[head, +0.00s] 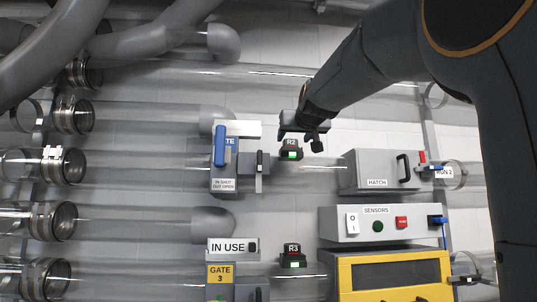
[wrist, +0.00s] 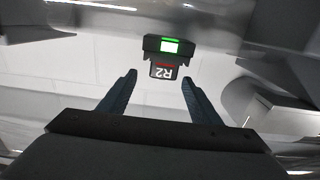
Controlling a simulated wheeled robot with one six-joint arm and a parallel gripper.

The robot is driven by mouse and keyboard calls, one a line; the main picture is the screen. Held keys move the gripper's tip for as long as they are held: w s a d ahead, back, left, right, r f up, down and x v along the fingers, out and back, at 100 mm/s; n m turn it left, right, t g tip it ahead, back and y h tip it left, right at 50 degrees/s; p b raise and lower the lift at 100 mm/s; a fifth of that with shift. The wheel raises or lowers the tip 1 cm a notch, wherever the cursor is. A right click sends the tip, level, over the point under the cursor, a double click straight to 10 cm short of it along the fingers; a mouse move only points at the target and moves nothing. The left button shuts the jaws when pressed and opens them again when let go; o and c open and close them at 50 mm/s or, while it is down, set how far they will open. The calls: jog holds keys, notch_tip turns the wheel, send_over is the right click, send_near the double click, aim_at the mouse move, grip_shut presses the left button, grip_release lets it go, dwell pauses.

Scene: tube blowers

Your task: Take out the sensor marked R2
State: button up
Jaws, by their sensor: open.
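The R2 sensor (head: 291,150) is a small dark block with an R2 label and a lit green window. It sits on a clear tube in the middle of the head view. In the wrist view the R2 sensor (wrist: 166,58) appears upside down, just beyond the fingertips and roughly centred between them. My gripper (head: 316,143) is just right of the sensor in the head view. In the wrist view my gripper (wrist: 158,75) shows two dark fingers spread apart with nothing between them. I cannot tell the exact gap to the sensor.
A gate unit with a blue handle (head: 220,146) stands left of the sensor. The hatch box (head: 372,168) is at the right, above the SENSORS panel (head: 345,239) with its switch and buttons. An R3 sensor (head: 292,256) sits lower down. Clear tubes run across the wall.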

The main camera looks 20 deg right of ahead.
aim_at(288, 143)
jog(key=shift+a+p+x, duration=0.15)
jog(key=shift+p+x, duration=0.75)
jog(key=shift+x, duration=1)
jog(key=shift+a+p+x, duration=0.1)
jog(key=shift+p+x, duration=0.75)
jog(key=shift+x, duration=1.05)
jog(key=c, duration=1.1)
jog(key=shift+c, duration=0.2)
jog(key=shift+w, duration=0.1)
